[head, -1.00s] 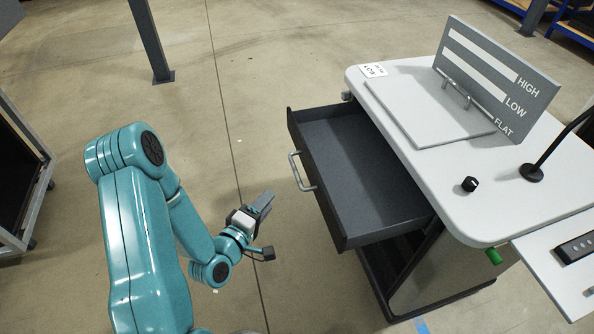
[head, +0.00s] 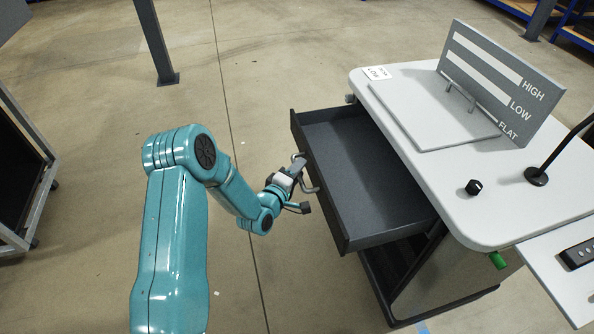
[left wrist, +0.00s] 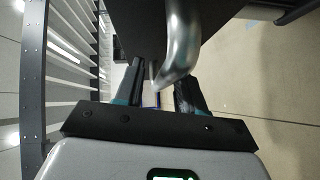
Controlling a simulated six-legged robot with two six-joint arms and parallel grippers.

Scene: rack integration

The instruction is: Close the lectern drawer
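The lectern drawer (head: 365,175) is a dark grey open tray, pulled out of the left side of the lectern (head: 430,165). Its metal bar handle (head: 313,186) is on the outer front face. My left gripper (head: 297,170) is at the handle, partly covering it in the head view. In the left wrist view, the two dark fingers of my left gripper (left wrist: 160,82) stand apart, and the curved handle (left wrist: 182,45) reaches down between their tips, nearer the right finger. I cannot tell if they touch. My right gripper is out of view.
The lectern top holds a sloped board with HIGH, LOW and FLAT labels (head: 500,85), a black knob (head: 474,187) and a lamp base (head: 536,176). A dark post (head: 155,40) stands behind, and a rack (head: 20,190) at left. Floor left of the drawer is clear.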

